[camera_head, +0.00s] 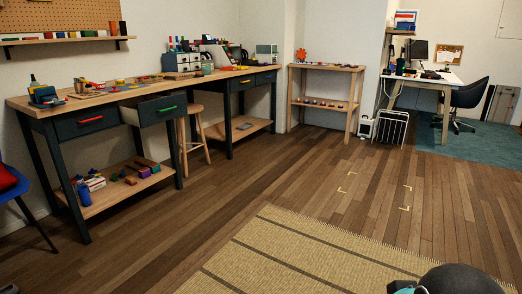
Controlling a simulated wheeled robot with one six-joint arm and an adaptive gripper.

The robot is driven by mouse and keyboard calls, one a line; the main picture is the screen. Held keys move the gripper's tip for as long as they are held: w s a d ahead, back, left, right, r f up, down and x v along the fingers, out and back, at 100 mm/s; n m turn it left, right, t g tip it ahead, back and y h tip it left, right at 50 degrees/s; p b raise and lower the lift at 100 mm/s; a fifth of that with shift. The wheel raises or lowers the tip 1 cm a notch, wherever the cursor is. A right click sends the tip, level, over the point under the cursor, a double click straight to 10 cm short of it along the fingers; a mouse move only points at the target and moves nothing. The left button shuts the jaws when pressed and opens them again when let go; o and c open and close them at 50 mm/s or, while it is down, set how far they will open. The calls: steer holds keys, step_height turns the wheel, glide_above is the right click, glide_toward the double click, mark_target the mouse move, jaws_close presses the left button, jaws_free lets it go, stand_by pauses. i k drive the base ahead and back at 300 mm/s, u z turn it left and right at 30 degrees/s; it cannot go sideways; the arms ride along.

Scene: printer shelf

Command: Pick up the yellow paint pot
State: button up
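I cannot make out the yellow paint pot for certain from this distance. A small yellow item (120,82) sits on top of the left workbench among other small coloured things, but it is too small to identify. Several small coloured items (322,103) lie on the middle board of the wooden shelf at the back; I cannot tell whether any is a yellow pot. A dark rounded part of my own arm shows at the bottom right edge. My gripper is not in view.
Two dark-legged workbenches (104,98) line the left wall, with one drawer (158,108) pulled out. A stool (197,133) stands between them. A striped rug (290,260) covers the front floor. A desk and a black chair (470,95) stand at right. The middle floor is clear.

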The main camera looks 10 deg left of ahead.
mark_target(119, 83)
steer(key=z, duration=0.1)
steer(key=i, duration=2)
steer(key=u, duration=0.15)
steer(key=i, duration=1.65)
steer(key=u, duration=1.35)
steer(key=i, duration=0.9)
steer(key=u, duration=1.05)
